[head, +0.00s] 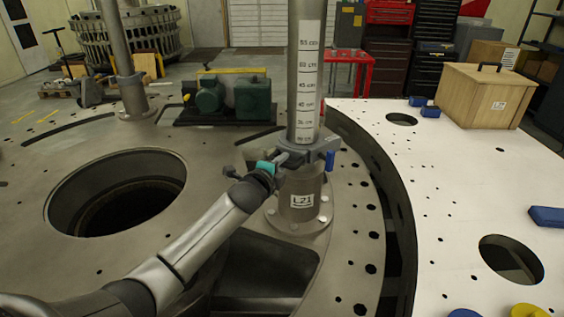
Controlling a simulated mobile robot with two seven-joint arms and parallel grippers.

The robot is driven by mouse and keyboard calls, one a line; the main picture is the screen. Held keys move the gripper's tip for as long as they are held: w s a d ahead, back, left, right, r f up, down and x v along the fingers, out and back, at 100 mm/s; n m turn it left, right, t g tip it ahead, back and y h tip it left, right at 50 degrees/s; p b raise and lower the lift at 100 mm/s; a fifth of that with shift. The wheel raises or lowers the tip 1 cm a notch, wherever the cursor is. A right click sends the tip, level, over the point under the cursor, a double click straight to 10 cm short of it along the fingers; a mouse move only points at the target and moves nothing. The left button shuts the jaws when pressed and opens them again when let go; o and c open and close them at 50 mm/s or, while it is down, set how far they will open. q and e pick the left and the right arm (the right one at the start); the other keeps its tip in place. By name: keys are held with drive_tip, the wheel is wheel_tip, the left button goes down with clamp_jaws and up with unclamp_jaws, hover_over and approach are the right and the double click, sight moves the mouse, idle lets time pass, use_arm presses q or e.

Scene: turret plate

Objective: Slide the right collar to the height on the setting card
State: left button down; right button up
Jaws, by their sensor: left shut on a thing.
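A grey metal collar (312,152) sits around an upright steel post (305,80), just above the post's flanged base (300,205), which bears an "L21" label. A white scale strip on the post has cm marks, with 55 near the top; the collar is at its lower end. A blue piece (330,160) stands at the collar's right side. My left gripper (277,163) comes in from the lower left and is shut on the collar's left side; its fingertips are small and partly hidden. My right gripper is out of view. I cannot make out a setting card.
The post stands on a large metal plate with a wide round hole (118,190) at left. A curved gap separates it from a pale plate (460,200) with holes, blue blocks (431,112) and a wooden box (486,95). A green machine (252,98) stands behind.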

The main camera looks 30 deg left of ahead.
use_arm(q)
wheel_tip(320, 180, up, 6)
drive_tip(key=p, duration=0.4)
drive_tip(key=shift+f, duration=0.2)
drive_tip(key=c, duration=1)
unclamp_jaws()
drive_tip(key=shift+o, duration=1.2)
drive_tip(key=shift+f, duration=0.2)
drive_tip(key=shift+s, duration=0.1)
drive_tip(key=v, duration=1.5)
drive_tip(key=shift+d, duration=0.1)
